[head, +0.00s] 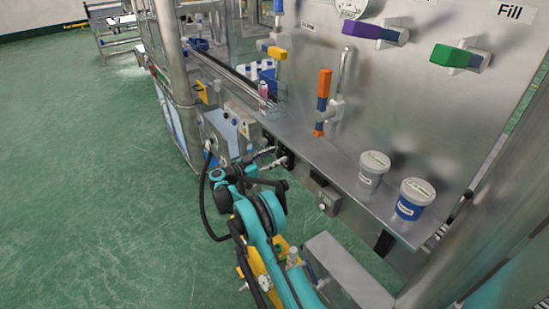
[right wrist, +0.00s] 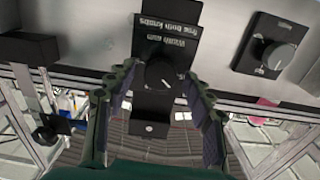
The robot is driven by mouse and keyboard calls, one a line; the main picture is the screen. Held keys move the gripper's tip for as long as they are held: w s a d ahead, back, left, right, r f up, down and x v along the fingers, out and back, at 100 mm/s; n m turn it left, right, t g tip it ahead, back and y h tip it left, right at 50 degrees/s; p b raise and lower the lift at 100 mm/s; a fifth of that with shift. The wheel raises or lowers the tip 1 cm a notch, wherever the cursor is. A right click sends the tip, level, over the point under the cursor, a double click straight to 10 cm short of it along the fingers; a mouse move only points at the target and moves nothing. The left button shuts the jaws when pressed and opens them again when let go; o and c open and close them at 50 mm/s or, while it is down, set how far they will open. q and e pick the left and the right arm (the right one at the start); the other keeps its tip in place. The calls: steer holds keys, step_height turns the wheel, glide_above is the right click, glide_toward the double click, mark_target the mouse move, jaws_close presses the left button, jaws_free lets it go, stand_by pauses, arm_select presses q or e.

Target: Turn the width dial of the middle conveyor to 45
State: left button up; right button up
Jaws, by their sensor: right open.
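The width dial (right wrist: 160,74) is a round black knob with a short white pointer line, on a black plate whose white lettering appears upside down in the right wrist view. The pointer slants to the lower right there; the scale is too small to read. My right gripper (right wrist: 160,100) is open, with one finger on each side of the dial. Gaps seem to show between fingers and knob; contact cannot be told. In the head view my right gripper (head: 272,160) reaches the conveyor's front below the steel ledge, and the dial is hard to make out. My left gripper is not in view.
A grey tub (head: 372,174) and a blue-banded tub (head: 412,200) stand on the ledge (head: 335,165). Green floor (head: 120,200) lies open at left.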

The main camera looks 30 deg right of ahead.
steer(key=c, duration=1.2)
steer(key=shift+o, duration=0.2)
steer(key=shift+m, duration=0.3)
steer(key=shift+m+b, duration=0.35)
steer(key=shift+m, duration=0.85)
steer(key=m, duration=0.3)
steer(key=shift+m, duration=0.3)
steer(key=m+b, duration=0.1)
steer(key=m, duration=0.2)
steer(key=shift+m, duration=2.1)
